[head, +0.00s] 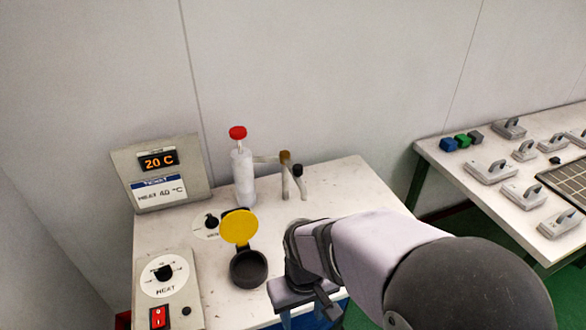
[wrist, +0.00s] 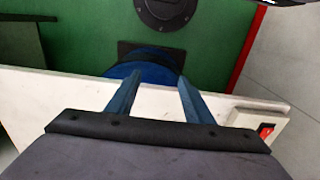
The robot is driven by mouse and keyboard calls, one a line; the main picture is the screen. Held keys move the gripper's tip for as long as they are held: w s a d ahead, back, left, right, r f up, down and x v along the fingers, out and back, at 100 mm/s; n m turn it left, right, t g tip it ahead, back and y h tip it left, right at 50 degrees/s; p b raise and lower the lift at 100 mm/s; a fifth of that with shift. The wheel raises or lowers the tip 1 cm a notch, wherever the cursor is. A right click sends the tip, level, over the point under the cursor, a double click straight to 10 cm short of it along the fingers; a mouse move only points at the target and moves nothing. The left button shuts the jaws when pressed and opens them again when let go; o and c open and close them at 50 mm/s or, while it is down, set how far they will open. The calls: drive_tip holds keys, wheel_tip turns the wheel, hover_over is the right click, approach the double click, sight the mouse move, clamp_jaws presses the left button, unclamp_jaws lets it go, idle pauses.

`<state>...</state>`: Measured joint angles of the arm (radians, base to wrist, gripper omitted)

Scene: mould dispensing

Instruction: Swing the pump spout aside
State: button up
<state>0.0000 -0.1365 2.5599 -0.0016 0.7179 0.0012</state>
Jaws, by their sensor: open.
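The pump is a white cylinder (head: 243,178) with a red knob (head: 237,132), standing upright at the back of the white table. Its spout (head: 286,175) reaches right from the cylinder, with a brownish joint and a downward tube. A small black knob (head: 297,169) sits at the spout's right. My gripper (wrist: 158,78) shows two blue fingers, apart and empty, in the wrist view. In the head view it hangs at the table's front edge, well in front of the spout and apart from it, its fingers partly hidden. The pump is not in the wrist view.
A black cup (head: 249,269) with a raised yellow lid (head: 239,227) stands between pump and gripper. A heater box (head: 165,284) and a 20 °C display (head: 159,161) are at left. A side table (head: 480,190) holds grey moulds. A blue round object (wrist: 148,62) lies beyond the table edge.

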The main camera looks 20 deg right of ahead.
drive_tip(key=shift+w, duration=0.2)
drive_tip(key=c, duration=1)
drive_tip(key=w+n+t+p, duration=0.1)
drive_tip(key=w, duration=0.3)
drive_tip(key=w+f+n+t+p, duration=0.1)
drive_tip(key=w+n+t, duration=0.1)
drive_tip(key=w, duration=0.1)
drive_tip(key=w+d+n+t+p, duration=0.1)
drive_tip(key=w, duration=0.3)
drive_tip(key=shift+w+f+n+t+p, duration=0.3)
drive_tip(key=shift+f+t+p, duration=0.05)
drive_tip(key=shift+t+p, duration=0.05)
clamp_jaws()
drive_tip(key=w+d+r+n+t+p, duration=0.2)
drive_tip(key=w+r+n+t+p, duration=0.3)
drive_tip(key=w+n+t, duration=0.4)
wheel_tip(320, 180, up, 8)
drive_tip(key=d+n+t+h+p, duration=0.1)
drive_tip(key=n+t+p, duration=0.2)
drive_tip(key=t, duration=0.1)
drive_tip(key=shift+s+f+h, duration=0.2)
drive_tip(key=shift+s+h, duration=0.1)
drive_tip(key=shift+s, duration=0.15)
